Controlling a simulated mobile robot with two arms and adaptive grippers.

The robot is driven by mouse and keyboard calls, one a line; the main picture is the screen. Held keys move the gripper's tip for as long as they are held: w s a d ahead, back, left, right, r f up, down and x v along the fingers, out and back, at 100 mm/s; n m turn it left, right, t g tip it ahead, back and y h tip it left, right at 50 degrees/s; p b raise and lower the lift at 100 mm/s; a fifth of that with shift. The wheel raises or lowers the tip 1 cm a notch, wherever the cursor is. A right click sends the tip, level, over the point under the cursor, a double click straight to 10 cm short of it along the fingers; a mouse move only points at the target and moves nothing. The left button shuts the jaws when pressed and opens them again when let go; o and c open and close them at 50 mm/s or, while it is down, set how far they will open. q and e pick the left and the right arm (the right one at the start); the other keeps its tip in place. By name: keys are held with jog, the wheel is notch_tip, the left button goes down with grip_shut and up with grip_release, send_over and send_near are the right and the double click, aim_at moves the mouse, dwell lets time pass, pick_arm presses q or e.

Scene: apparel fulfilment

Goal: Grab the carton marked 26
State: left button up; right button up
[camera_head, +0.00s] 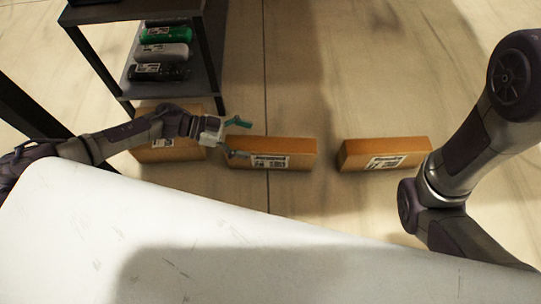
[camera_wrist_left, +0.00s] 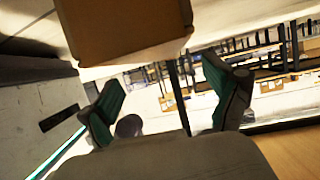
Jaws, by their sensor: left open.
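Three brown cartons with white labels stand in a row on the floor in the head view: a left carton (camera_head: 150,153), a middle carton (camera_head: 290,146) and a right carton (camera_head: 400,148). The label print is too small to read, so I cannot tell which one is marked 26. My left gripper (camera_head: 238,139) is open at the left end of the middle carton, its fingers apart. Its green-padded fingers also show in the left wrist view (camera_wrist_left: 168,97), with no object seen held between them. A brown carton (camera_wrist_left: 120,28) fills the top of that view. My right gripper is out of view.
A dark shelf rack (camera_head: 203,62) stands at the upper left, with several rolled, labelled items, one a green roll (camera_head: 166,34). My left arm passes in front of the left carton. Open floor (camera_head: 350,75) lies beyond the middle and right cartons.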

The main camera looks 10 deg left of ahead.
aim_at(265, 144)
pick_arm(q)
jog(key=b+x, duration=0.4)
jog(key=x, duration=0.1)
jog(key=shift+a+f+b, duration=0.1)
jog(key=shift+f+b, duration=0.25)
jog(key=shift+d, duration=0.3)
jog(key=shift+r, duration=0.1)
grip_shut()
